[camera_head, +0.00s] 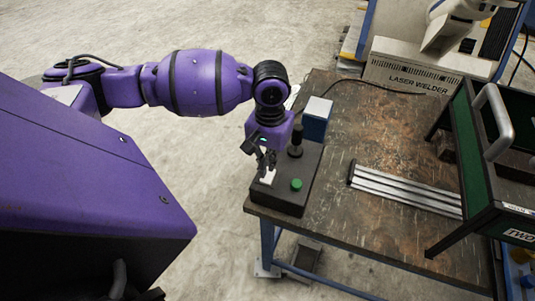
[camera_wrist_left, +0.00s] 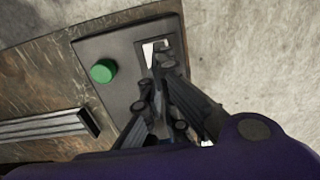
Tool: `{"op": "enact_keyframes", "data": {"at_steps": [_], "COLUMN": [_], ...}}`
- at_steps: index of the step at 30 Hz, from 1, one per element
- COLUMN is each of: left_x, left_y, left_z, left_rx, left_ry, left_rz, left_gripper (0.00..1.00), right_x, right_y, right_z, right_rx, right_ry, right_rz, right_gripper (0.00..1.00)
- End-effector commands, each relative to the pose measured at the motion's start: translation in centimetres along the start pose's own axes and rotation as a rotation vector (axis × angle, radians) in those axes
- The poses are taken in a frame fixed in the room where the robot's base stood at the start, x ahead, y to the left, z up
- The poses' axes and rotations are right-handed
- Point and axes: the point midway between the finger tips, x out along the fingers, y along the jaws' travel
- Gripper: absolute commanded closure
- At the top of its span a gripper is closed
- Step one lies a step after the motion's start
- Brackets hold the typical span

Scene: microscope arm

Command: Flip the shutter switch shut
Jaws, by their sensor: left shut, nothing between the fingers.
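A dark control box (camera_head: 310,165) sits at the left corner of the workbench, with a green button (camera_head: 296,185) on top. The white shutter switch (camera_head: 268,176) is on the box beside the button. My left gripper (camera_head: 268,165) is shut and empty, with its tips right at the switch. In the left wrist view the switch (camera_wrist_left: 148,52) shows in a dark recess, partly hidden by the left fingers (camera_wrist_left: 160,55); I cannot tell whether they touch it. The green button (camera_wrist_left: 103,71) is to its left. My right gripper is not in view.
A black knob or lever (camera_head: 295,140) and a blue and white box (camera_head: 316,118) stand behind the switch. Silver rails (camera_head: 405,190) lie on the workbench (camera_head: 380,140). A green-sided rack (camera_head: 485,140) stands at the right, and the laser welder (camera_head: 415,72) is behind.

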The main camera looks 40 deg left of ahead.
Motion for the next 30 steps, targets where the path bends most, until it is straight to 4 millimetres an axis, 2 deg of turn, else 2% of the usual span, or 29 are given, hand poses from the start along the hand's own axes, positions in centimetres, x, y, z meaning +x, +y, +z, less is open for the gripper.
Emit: {"op": "enact_keyframes", "data": {"at_steps": [30], "left_x": [1.6], "left_y": [0.0], "left_z": [0.0], "left_rx": [0.000], "left_ry": [0.000], "left_rz": [0.000], "left_gripper": [1.00], "right_x": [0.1], "right_y": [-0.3], "right_z": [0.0], "right_rx": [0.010], "right_ry": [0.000], "right_rz": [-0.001], "right_gripper": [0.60]}}
